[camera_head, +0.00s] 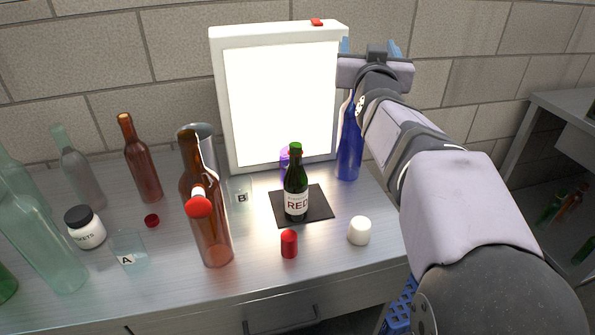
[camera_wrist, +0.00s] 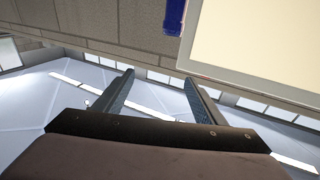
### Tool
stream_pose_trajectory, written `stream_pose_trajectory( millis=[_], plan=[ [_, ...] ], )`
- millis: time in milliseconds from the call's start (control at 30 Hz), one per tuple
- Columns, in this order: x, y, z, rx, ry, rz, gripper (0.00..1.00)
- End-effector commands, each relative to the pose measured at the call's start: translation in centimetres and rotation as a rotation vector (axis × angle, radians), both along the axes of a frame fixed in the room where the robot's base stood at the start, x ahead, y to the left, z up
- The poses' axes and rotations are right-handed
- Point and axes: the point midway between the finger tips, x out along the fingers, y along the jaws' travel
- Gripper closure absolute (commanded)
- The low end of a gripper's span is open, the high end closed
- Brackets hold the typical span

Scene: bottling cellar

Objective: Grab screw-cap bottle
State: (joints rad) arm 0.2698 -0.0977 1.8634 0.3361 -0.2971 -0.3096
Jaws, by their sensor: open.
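A dark green bottle (camera_head: 297,188) labelled RED, with a bright green top, stands upright on a black mat (camera_head: 318,201); it appears to be the screw-cap bottle, though the cap's thread cannot be made out. My gripper (camera_head: 370,47) is raised high at the upper right, beside the light panel's top corner, well above and apart from this bottle. The wrist view shows the gripper (camera_wrist: 158,77) open, with nothing between its fingers. The green bottle is not in the wrist view.
A lit white panel (camera_head: 278,105) stands behind the mat. A blue bottle (camera_head: 349,150) is right of it, below my arm. A brown bottle (camera_head: 207,235) with a red stopper stands left.

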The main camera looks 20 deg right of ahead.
Motion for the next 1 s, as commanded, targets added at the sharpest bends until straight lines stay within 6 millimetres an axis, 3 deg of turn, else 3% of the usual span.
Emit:
stream_pose_trajectory(
  millis=[33,67,100,200,300,400,533,700,1000],
  plan=[
    [-0.1,3.1,2.8,0.076,-0.049,0.042,0.36],
    [-0.3,4.6,3.0,0.124,-0.069,0.060,0.36],
    [-0.5,6.6,1.6,0.173,-0.066,0.081,0.36],
    [-1.4,10.3,-6.5,0.191,0.045,0.110,0.36],
    [-3.2,13.4,-12.8,0.181,0.154,0.134,0.36],
    [-5.3,15.6,-18.0,0.163,0.250,0.150,0.36],
    [-7.9,17.3,-22.9,0.132,0.349,0.163,0.36],
    [-9.8,18.1,-26.0,0.105,0.412,0.170,0.36],
    [-10.0,18.1,-26.6,0.098,0.429,0.168,0.36]
  ],
)
